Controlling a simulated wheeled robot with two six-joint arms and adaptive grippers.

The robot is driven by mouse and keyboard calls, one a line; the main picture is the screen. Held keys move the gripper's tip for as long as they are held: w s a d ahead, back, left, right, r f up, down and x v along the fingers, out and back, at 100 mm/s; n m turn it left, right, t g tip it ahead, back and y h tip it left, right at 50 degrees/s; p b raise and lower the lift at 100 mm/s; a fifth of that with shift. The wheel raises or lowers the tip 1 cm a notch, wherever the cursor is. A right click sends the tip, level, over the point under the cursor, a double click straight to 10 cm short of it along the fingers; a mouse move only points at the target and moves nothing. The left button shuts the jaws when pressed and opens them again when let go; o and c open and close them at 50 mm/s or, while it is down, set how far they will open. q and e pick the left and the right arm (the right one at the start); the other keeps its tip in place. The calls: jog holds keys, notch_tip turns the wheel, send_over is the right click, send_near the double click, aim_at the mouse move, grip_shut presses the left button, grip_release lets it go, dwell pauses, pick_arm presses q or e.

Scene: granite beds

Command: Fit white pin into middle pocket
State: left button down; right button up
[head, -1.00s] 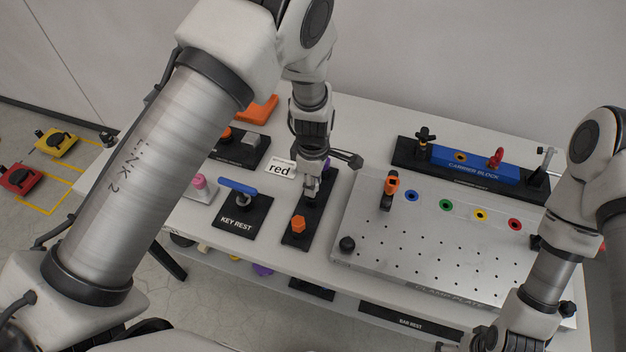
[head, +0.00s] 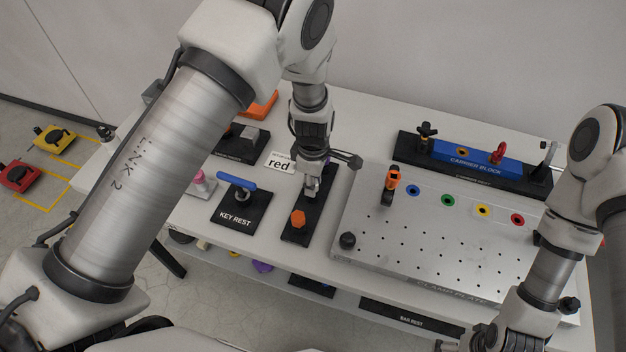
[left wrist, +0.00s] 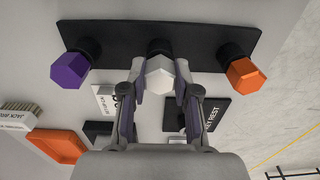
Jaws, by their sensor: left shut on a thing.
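A black pin strip (head: 309,228) lies on the table, with an orange hexagonal pin (head: 298,217) in its near end. In the left wrist view the orange pin (left wrist: 245,74) and a purple pin (left wrist: 70,70) stand at its two ends. My left gripper (head: 312,190) is over the middle of the strip. Its fingers (left wrist: 158,92) are shut on the white hexagonal pin (left wrist: 159,76), which lines up with the middle pocket's dark collar (left wrist: 158,47). How deep the pin sits is hidden. My right gripper (head: 465,345) is partly cut off at the bottom edge.
The key rest (head: 242,208) with a blue-handled key stands left of the strip. The clamp plate (head: 440,250) with an orange-topped clamp (head: 393,180) is close on the right. The carrier block (head: 470,158) stands at the back right.

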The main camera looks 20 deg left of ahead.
pick_arm(q)
jog(key=shift+f, duration=0.15)
jog(key=c, duration=0.8)
grip_release()
notch_tip(320, 180, up, 5)
jog(key=p, duration=0.4)
